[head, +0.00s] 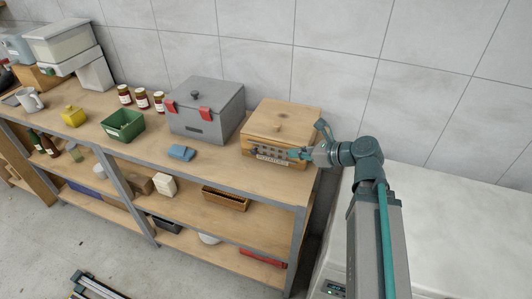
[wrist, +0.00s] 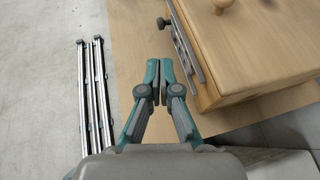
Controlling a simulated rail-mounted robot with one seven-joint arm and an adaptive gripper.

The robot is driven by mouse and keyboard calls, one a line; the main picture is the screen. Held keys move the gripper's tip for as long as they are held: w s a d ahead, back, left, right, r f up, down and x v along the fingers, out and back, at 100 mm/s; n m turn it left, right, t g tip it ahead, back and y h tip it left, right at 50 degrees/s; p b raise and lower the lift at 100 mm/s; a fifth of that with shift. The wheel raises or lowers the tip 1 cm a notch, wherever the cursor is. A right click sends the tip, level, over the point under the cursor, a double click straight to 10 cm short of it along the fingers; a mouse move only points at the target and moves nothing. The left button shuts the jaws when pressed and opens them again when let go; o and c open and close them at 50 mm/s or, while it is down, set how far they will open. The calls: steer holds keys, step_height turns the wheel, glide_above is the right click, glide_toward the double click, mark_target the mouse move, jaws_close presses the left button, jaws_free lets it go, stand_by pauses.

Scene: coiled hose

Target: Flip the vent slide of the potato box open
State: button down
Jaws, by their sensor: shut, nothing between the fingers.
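The potato box (head: 290,117) is a light wooden box with a round knob on its lid, at the right end of the bench. It also fills the upper right of the wrist view (wrist: 262,52). On its front is the vent slide (wrist: 185,42), a grey metal strip with a small dark knob (wrist: 162,22) near its far end. In the head view my gripper (head: 293,153) covers part of that front. In the wrist view my gripper (wrist: 159,70) is shut and empty, just left of the strip. I cannot tell whether it touches it.
A grey box with red latches (head: 206,110) stands close to the left of the potato box. A blue cloth (head: 181,152) and a green bin (head: 123,125) lie further left. The bench's front edge (head: 270,192) runs below my gripper.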

steer(key=p, duration=0.6)
glide_toward(256, 152)
steer(key=x, duration=0.7)
steer(key=shift+f, duration=0.1)
